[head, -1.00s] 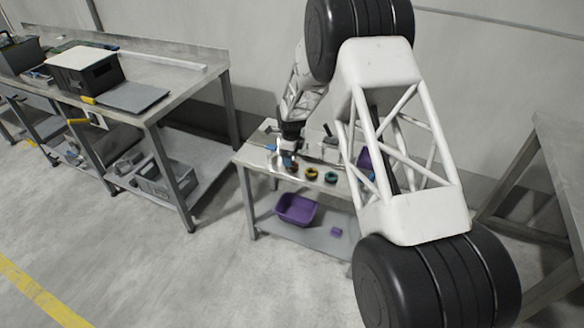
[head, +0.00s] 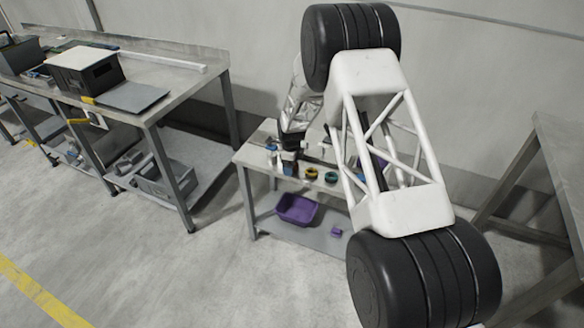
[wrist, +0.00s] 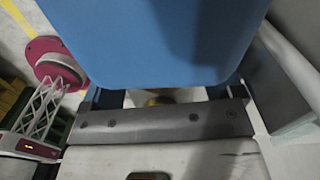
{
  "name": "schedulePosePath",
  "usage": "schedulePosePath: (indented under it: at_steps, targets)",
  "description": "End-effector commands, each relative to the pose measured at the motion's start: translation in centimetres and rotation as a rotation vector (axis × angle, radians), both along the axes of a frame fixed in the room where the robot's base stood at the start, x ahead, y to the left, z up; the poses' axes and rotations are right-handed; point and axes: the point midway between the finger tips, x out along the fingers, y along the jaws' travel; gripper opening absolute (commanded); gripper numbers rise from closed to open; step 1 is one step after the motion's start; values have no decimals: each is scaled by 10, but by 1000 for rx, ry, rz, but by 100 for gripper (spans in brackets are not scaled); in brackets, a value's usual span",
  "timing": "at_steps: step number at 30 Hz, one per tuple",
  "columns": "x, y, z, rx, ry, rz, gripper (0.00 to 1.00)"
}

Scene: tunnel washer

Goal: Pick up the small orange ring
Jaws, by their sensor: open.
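My gripper (head: 289,170) points down just above the left part of the small table's top (head: 252,160). It is open, with blue at its tip. I cannot make out the small orange ring in the head view now; the gripper covers the spot left of the yellow ring (head: 311,173). A teal ring (head: 331,177) lies to the right of the yellow one. In the wrist view a large blue surface fills the upper middle. A small brassy piece (wrist: 158,101) shows in the gap below it; I cannot tell what it is.
A purple bin (head: 297,209) and a small purple block (head: 337,231) sit on the lower shelf. A long bench (head: 185,85) with boxes stands at left. In the wrist view a red flanged piece (wrist: 55,62) shows at upper left.

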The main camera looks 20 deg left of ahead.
Motion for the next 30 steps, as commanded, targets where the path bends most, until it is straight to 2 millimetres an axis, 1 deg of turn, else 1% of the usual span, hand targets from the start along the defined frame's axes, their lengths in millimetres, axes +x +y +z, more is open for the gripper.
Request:
schedulePosePath:
  at_steps: [11,21,22,30]
  targets:
    - [0,0,0,0,0,0,86]
    - [0,0,0,0,0,0,34]
    - [0,0,0,0,0,0,33]
    - [0,0,1,0,0,0,33]
